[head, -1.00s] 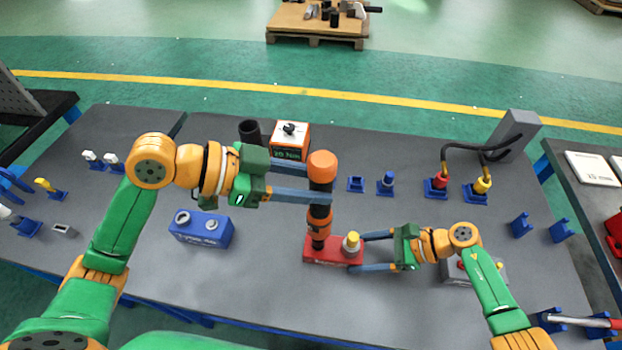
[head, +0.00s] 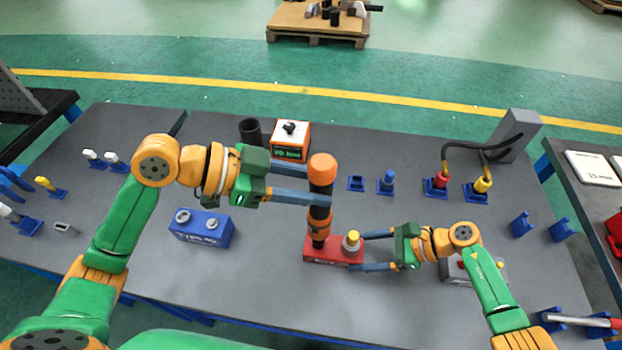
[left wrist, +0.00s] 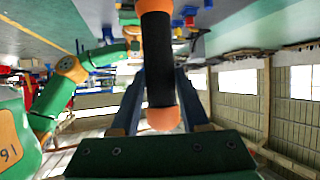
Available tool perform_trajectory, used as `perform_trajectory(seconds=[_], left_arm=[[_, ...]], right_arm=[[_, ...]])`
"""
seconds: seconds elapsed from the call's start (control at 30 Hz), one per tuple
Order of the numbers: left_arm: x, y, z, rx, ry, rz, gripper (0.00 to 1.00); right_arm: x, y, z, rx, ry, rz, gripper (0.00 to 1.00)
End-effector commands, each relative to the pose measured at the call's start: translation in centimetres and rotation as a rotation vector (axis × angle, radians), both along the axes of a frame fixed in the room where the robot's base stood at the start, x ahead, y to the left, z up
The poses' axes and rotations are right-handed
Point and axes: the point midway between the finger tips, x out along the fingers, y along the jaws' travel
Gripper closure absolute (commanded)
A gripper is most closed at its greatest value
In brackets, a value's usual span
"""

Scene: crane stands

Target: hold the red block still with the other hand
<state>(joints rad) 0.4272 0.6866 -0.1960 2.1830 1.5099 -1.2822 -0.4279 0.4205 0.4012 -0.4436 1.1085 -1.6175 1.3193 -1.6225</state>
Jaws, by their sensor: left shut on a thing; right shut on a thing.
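The red block (head: 322,258) lies on the grey bench near the middle of the head view. A yellow-topped grey fitting (head: 351,242) stands at its right end. My right gripper (head: 358,252) comes from the right and is shut on the block's right end, one finger on each side. My left gripper (head: 317,184) is shut on an orange and black driver (head: 321,190). The driver stands upright with its lower end at the block's left part; its exact contact there is hidden. The driver also shows between the fingers in the left wrist view (left wrist: 158,60).
An orange and white box with a green display (head: 290,141) and a black cup (head: 250,131) stand behind. Cabled red and yellow plugs (head: 482,184) are at the right. Bench in front is clear.

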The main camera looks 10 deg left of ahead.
Motion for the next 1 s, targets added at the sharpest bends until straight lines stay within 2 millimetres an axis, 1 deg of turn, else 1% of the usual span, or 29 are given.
perform_trajectory(seconds=[0.37, 1.0], left_arm=[[0.01, -0.02, -0.61, -0.002, -0.002, 0.000, 1.00], [0.03, -0.01, -0.70, -0.003, -0.004, 0.001, 1.00]], right_arm=[[0.02, 0.02, 0.06, 0.001, 0.000, 0.000, 1.00], [0.01, 0.01, 0.05, 0.001, 0.000, 0.000, 1.00]])
